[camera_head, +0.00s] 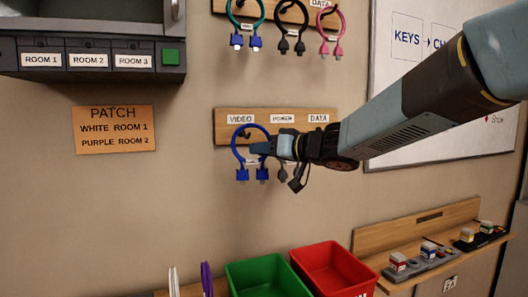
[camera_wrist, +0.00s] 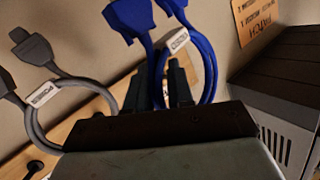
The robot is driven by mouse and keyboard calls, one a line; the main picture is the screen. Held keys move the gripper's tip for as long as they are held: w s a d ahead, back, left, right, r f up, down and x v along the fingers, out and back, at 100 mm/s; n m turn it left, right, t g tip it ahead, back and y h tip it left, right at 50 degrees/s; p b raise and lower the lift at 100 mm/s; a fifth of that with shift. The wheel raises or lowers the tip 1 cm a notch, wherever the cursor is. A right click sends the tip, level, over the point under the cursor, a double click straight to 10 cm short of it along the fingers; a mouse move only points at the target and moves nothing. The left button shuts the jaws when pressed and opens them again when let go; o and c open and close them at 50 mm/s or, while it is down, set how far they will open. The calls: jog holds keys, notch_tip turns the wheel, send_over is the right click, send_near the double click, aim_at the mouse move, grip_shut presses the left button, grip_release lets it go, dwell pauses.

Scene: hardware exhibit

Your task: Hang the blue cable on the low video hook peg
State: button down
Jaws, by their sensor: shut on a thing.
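The blue cable (camera_head: 237,137) is a loop with two blue plugs hanging down, in front of the lower board (camera_head: 224,114) under its VIDEO label (camera_head: 240,119). My gripper (camera_head: 260,149) reaches in from the right and is shut on the right side of the loop. In the wrist view the blue cable (camera_wrist: 209,72) stands by my dark fingertips (camera_wrist: 174,85), with its plugs toward the top. The low video peg cannot be made out, so I cannot tell whether the loop rests on it.
A grey cable (camera_wrist: 72,78) tagged POWER hangs beside the blue one, mostly behind my gripper in the head view. An upper board (camera_head: 268,9) holds teal, black and pink cables. Green (camera_head: 232,270) and red (camera_head: 346,252) bins stand below. A patch sign (camera_head: 115,129) is left.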

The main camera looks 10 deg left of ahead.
jog(key=w+a, duration=0.1)
jog(key=w+f, duration=0.1)
jog(key=w+a+f, duration=0.1)
jog(key=w, duration=0.1)
jog(key=shift+w+a, duration=0.1)
jog(key=shift+a, duration=0.2)
dwell(0.6)
jog(key=shift+f, duration=0.1)
dwell(0.6)
jog(key=c, duration=0.9)
grip_release()
